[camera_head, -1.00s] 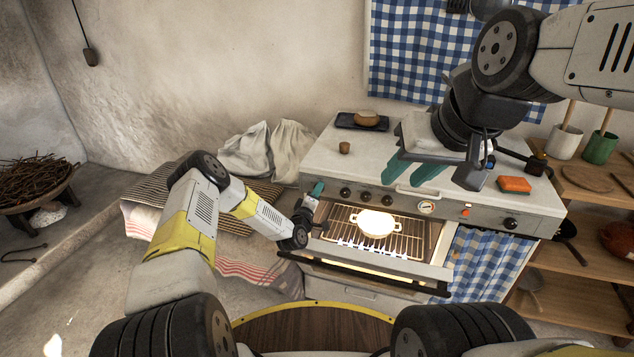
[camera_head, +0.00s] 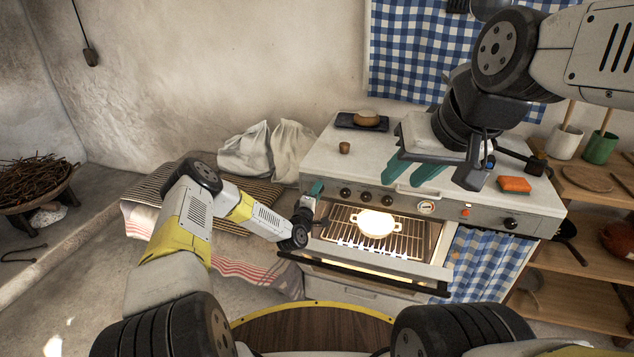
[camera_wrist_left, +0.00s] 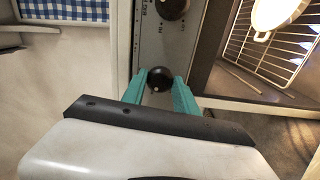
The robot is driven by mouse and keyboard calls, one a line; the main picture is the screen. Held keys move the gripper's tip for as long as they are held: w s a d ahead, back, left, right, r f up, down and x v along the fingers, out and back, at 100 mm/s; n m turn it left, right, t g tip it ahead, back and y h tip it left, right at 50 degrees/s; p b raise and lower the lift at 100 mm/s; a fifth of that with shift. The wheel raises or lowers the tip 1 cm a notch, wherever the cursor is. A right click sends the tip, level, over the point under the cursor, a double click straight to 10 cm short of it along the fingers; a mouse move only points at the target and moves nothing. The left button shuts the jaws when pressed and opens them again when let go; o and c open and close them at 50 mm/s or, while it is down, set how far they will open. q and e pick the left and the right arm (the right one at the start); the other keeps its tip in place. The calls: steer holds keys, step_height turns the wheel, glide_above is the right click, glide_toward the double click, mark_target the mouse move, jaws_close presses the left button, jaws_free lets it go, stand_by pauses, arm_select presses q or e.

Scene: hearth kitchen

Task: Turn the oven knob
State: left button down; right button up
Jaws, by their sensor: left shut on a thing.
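The oven knob (camera_wrist_left: 160,79) at the left end of the front panel is round and black. It sits between the two teal fingers of my left gripper (camera_wrist_left: 159,88), which is shut on it. In the head view my left gripper (camera_head: 316,190) is at the left end of the stove panel and hides this knob. The stove (camera_head: 325,160) is white with a grey front panel and more black knobs (camera_head: 366,196). My right gripper (camera_head: 399,181) is open and empty above the front of the stove top, its teal fingers apart.
The oven door (camera_head: 375,275) is open below my left gripper, with a lit rack and a pale pot (camera_head: 374,223) inside. An orange sponge (camera_head: 514,185), a small brown cup (camera_head: 344,147) and a dark tray (camera_head: 345,121) with bread are on the stove top.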

arm_select(q)
steer(key=c, duration=0.9)
jaws_free()
steer(key=shift+c, duration=0.2)
steer(key=v, duration=0.8)
